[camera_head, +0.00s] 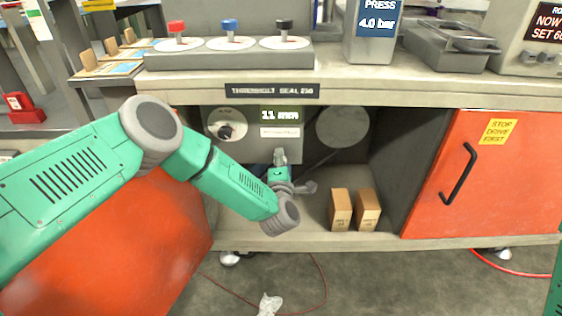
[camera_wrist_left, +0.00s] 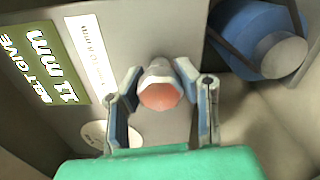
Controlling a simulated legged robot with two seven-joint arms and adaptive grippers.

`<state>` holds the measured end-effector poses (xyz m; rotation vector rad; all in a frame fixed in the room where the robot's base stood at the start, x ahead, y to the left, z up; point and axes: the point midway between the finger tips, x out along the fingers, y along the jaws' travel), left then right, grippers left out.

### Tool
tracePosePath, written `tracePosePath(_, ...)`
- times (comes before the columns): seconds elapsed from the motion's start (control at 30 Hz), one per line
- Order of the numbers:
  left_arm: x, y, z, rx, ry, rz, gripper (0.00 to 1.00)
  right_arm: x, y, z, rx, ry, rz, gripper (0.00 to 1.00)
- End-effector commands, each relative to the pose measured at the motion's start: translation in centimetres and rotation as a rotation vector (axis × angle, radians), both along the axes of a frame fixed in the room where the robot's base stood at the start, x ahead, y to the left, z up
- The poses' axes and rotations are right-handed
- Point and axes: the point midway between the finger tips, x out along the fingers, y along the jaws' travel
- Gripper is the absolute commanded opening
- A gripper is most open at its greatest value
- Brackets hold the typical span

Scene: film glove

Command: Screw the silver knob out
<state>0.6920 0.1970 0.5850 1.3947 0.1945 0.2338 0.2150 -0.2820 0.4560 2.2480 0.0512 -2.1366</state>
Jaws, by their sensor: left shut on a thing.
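The silver knob (camera_wrist_left: 158,70), with an orange-red end face, sticks out of a grey panel (camera_wrist_left: 150,30) in the left wrist view. My left gripper (camera_wrist_left: 158,80) has one finger on each side of it and is shut on it. In the head view my left gripper (camera_head: 280,160) reaches into the open cabinet under the bench, just below the grey panel; the knob is hidden there behind the gripper. The display (camera_head: 281,115) on the panel reads 11 mm; in the wrist view its label reads BELT GIVE. My right gripper is not in view.
Two brown boxes (camera_head: 340,209) (camera_head: 367,209) stand on the cabinet floor right of my gripper. Red doors (camera_head: 490,180) flank the opening. A round grey disc (camera_head: 342,126) is right of the panel. A blue motor (camera_wrist_left: 245,30) is close by in the wrist view.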

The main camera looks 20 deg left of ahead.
Motion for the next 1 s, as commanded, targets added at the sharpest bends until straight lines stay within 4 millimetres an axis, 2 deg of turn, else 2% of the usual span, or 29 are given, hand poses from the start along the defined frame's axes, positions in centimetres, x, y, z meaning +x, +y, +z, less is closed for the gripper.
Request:
tracePosePath(0.03,-0.20,0.14,-0.57,-0.015,0.006,0.001,0.00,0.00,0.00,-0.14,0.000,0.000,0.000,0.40)
tracePosePath(0.7,-0.24,0.11,-0.64,-0.070,-0.007,0.001,0.00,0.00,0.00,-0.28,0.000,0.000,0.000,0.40)
tracePosePath(0.73,-0.24,0.11,-0.65,-0.070,-0.007,0.001,0.34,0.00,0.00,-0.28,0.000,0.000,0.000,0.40)
tracePosePath(0.8,-0.22,0.11,-0.59,-0.069,-0.008,0.001,0.53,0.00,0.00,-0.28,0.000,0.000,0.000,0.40)
tracePosePath(1.0,-0.16,0.06,-0.28,-0.070,-0.014,0.001,0.53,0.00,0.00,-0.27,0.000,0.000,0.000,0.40)
